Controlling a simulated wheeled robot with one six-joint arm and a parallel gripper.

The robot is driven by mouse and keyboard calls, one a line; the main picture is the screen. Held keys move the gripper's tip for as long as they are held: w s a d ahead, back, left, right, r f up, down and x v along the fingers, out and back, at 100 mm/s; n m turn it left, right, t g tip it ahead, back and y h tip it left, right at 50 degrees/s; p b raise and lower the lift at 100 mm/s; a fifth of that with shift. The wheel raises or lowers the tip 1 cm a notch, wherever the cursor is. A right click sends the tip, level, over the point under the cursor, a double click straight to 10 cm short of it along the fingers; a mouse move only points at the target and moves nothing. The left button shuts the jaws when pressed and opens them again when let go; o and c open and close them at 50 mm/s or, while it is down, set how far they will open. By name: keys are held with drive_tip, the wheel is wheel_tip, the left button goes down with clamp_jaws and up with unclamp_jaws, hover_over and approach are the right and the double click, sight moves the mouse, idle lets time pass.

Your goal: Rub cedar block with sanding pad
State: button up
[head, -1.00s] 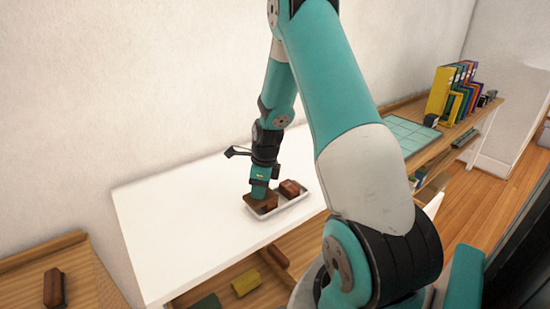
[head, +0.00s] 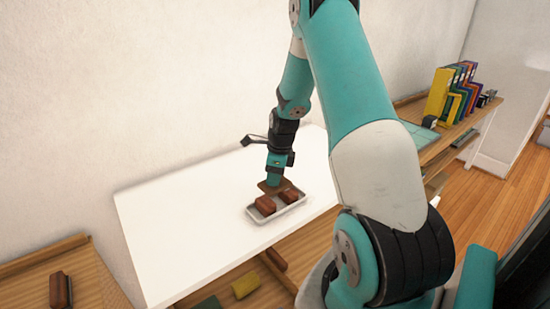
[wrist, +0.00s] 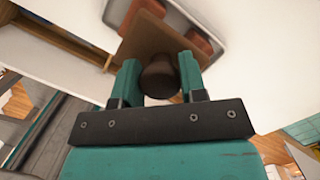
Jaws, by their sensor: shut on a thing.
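My gripper (head: 273,182) is shut on the dark round knob of the sanding pad (head: 268,188), a flat brown plate. The wrist view shows the knob (wrist: 158,80) between both fingers and the plate (wrist: 150,38) beyond it. Two reddish-brown blocks lie in a pale tray (head: 264,221): a left block (head: 265,205) and a right block (head: 289,195). I cannot tell which is the cedar block. The pad is at the tray's back side, behind the blocks in the head view. Whether it touches a block cannot be told.
The tray stands on a white table (head: 180,225) with much free top to its left. A shelf below holds a yellow object (head: 246,284) and a green one. Another brown block-like item (head: 60,290) is on the wooden surface at left. Binders (head: 450,95) stand at far right.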

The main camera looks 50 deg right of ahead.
drive_tip(key=shift+r+p, duration=1.35)
drive_tip(key=shift+r, duration=0.7)
